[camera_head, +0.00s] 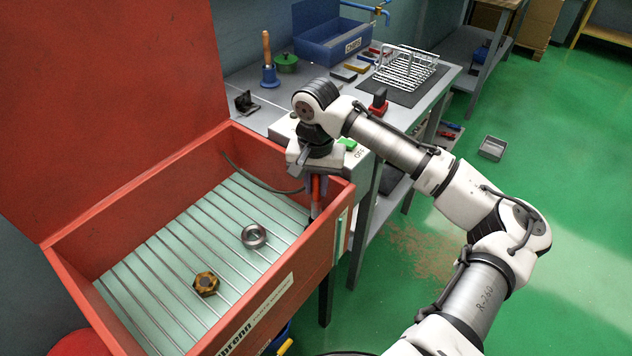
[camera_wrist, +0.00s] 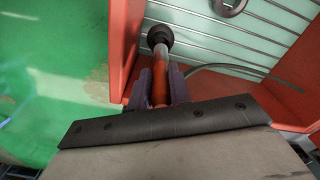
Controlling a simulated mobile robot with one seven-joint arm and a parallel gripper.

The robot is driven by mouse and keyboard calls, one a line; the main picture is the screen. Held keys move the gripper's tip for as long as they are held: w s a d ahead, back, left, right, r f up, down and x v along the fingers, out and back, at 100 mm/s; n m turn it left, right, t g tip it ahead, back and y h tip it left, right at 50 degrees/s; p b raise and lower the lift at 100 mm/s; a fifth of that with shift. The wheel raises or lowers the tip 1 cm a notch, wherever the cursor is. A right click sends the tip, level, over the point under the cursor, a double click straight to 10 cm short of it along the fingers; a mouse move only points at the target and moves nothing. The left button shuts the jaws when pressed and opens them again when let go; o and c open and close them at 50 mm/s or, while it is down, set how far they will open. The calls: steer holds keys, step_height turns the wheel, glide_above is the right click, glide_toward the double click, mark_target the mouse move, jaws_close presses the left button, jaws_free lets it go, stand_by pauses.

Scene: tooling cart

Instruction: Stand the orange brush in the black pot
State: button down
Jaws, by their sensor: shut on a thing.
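The orange brush (camera_head: 317,190) hangs below my gripper (camera_head: 316,177), over the near right corner of the red washer basin. In the wrist view, the purple-grey fingers of my gripper (camera_wrist: 160,84) are closed on the orange handle of the brush (camera_wrist: 160,88). Beyond the fingers the brush shows a grey ferrule and a dark round end, near the basin wall. I cannot tell whether that end touches anything. I cannot make out a black pot for certain in either view.
The red basin (camera_head: 110,205) has a slatted floor with a metal ring (camera_head: 254,236) and a rusty nut (camera_head: 206,284). A dark hose (camera_head: 258,184) curves inside it.

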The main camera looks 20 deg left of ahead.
mark_target(316, 201)
steer(key=shift+f+b, duration=0.85)
steer(key=shift+f, duration=1.45)
steer(key=c, duration=1.2)
jaws_free()
steer(key=shift+r, duration=0.1)
step_height(316, 201, up, 14)
steer(key=shift+f+b, duration=0.15)
steer(key=shift+b, duration=0.15)
